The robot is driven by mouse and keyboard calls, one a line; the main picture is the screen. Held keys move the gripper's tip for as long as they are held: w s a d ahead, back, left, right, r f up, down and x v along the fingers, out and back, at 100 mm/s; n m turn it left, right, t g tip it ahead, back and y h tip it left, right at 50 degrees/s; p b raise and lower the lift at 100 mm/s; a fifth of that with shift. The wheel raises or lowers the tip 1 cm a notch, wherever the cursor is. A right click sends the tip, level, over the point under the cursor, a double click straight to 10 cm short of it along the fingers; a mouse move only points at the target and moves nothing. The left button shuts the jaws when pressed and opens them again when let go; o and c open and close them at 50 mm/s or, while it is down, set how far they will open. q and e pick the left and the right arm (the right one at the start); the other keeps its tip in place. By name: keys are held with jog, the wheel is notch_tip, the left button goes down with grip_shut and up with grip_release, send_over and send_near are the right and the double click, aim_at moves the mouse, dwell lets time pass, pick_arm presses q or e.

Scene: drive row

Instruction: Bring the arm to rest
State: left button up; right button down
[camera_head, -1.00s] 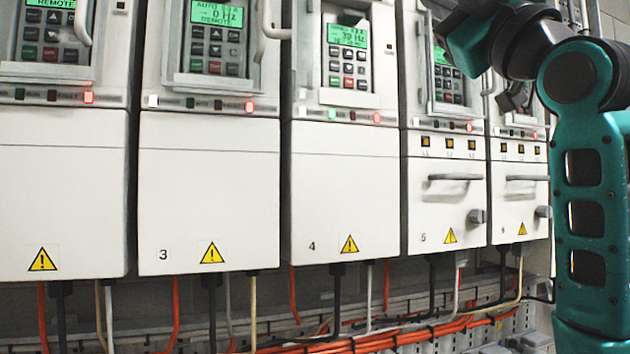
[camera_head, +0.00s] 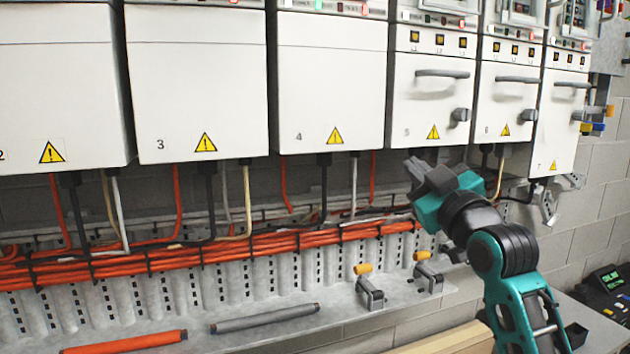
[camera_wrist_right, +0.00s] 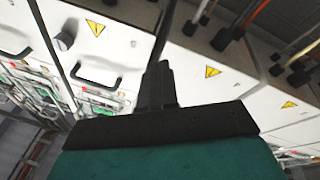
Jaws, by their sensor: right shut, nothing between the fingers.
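My right gripper (camera_head: 424,172) shows in the head view in front of the lower edge of cabinet 5 (camera_head: 432,88). It is shut, with nothing between its fingers. My teal arm comes up to it from the lower right. In the right wrist view the gripper's dark fingers (camera_wrist_right: 157,85) are together, with cabinet fronts and yellow warning labels behind them. My left gripper is in neither view.
White cabinets numbered 3 (camera_head: 195,80) and 4 (camera_head: 328,85) hang in a row. Below run orange cables (camera_head: 250,248) on a perforated tray. A ledge holds an orange rod (camera_head: 125,342), a grey rod (camera_head: 265,318) and two clamps with orange knobs (camera_head: 370,290).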

jog(key=s+d+f+m+g+h, duration=0.15)
jog(key=s+f, duration=0.25)
jog(key=f, duration=1.1)
jog(key=s+a+f+m+g+h, duration=0.1)
jog(key=s+f+m+g, duration=0.2)
jog(key=f, duration=1.2)
jog(key=s+f+m+g, duration=0.2)
jog(key=s+f+g, duration=0.3)
jog(key=s+f, duration=1.5)
jog(key=s+h, duration=0.1)
jog(key=s, duration=0.2)
jog(key=shift+d, duration=0.35)
